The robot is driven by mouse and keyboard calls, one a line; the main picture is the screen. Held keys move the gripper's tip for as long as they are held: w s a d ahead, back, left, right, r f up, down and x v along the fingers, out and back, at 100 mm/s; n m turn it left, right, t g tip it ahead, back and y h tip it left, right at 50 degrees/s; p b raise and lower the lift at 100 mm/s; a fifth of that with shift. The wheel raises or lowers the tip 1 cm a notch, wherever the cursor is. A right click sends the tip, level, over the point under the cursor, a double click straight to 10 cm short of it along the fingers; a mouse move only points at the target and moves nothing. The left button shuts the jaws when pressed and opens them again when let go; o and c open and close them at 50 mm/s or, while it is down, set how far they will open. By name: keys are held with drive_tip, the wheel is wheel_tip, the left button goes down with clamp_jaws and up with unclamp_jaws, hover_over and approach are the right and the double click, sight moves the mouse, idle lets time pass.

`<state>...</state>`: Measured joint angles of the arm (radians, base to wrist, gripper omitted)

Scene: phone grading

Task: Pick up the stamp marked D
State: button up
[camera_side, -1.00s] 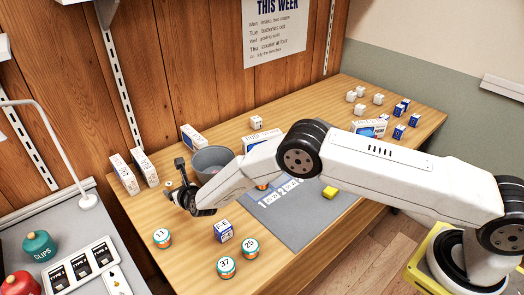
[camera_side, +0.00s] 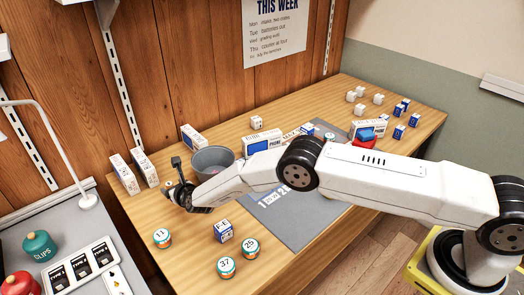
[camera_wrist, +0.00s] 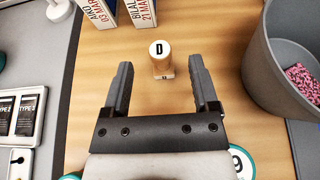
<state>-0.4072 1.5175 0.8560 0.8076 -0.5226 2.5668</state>
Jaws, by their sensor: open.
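The stamp marked D (camera_wrist: 161,52) stands upright on the wooden table in the wrist view, with a round pale top bearing a black D and a wooden body. My gripper (camera_wrist: 161,84) is open and empty, its two dark fingers pointing toward the stamp. The stamp lies just beyond the fingertips, roughly centred between them. In the side view my gripper (camera_side: 174,177) is low at the left part of the table, and a small pale bit of the stamp (camera_side: 167,184) shows beside it.
A grey bin (camera_wrist: 287,60) with pink shreds stands close at right. Two white boxes (camera_wrist: 120,12) stand behind the stamp. A jar marked 11 (camera_side: 162,238) and other numbered jars sit nearer the front. A grey mat (camera_side: 300,222) lies under my arm.

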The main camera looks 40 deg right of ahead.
sight(169, 184)
drive_tip(key=shift+x, duration=1.65)
clamp_jaws()
